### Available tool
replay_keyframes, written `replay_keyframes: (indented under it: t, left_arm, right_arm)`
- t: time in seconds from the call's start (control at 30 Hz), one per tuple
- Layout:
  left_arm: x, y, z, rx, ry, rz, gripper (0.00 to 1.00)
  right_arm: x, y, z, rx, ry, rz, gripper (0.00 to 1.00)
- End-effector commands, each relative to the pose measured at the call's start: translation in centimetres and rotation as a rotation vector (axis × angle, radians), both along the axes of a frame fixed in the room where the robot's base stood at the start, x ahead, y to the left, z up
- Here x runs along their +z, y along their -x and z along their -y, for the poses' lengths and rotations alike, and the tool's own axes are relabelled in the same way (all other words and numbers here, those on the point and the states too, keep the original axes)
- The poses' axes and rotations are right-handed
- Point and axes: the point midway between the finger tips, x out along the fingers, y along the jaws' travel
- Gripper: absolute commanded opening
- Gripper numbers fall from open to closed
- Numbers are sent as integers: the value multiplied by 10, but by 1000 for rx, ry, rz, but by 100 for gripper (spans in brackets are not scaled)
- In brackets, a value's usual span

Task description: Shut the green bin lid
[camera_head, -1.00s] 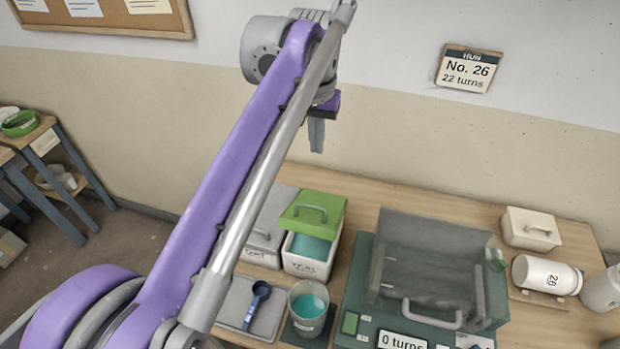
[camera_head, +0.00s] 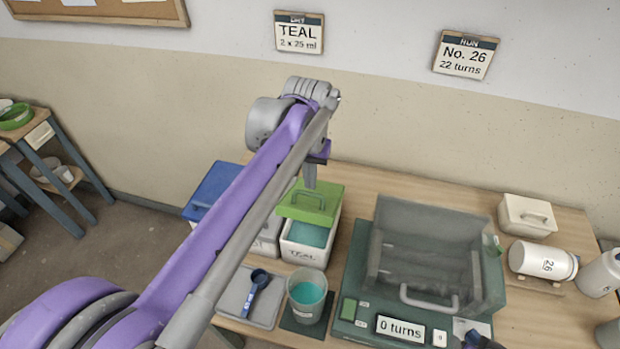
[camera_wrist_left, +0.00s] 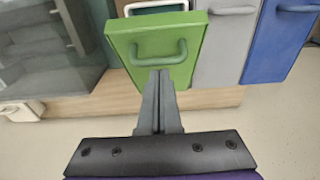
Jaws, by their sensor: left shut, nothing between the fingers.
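The green bin lid (camera_head: 309,203) is open, tilted up at the back of the white TEAL bin (camera_head: 303,253). Teal glaze shows in the bin's opening. In the left wrist view the green lid (camera_wrist_left: 158,62) fills the middle, with its handle (camera_wrist_left: 159,50) just beyond my fingertips. My left gripper (camera_head: 310,182) is shut and empty, pointing down by the lid's back edge. In the left wrist view the left gripper (camera_wrist_left: 158,78) overlaps the lid's near part; I cannot tell whether it touches.
A blue-lidded bin (camera_head: 208,190) and a grey-lidded bin (camera_head: 266,238) stand left of the TEAL bin. In front are a teal cup (camera_head: 306,296) and a blue scoop (camera_head: 256,290) on a tray. A machine with a clear cover (camera_head: 425,250) stands to the right.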

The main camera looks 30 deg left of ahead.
Motion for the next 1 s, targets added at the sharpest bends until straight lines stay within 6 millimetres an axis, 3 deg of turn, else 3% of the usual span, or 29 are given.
replay_keyframes:
  t: [0.57, 1.0]
  left_arm:
    - [-7, 8, 2, -1, -9, 35, 0]
    - [-57, 48, 12, -2, -72, 303, 0]
  right_arm:
    - [-4, 2, 0, 0, 0, -3, 45]
    - [-27, 11, 0, 0, 0, -21, 45]
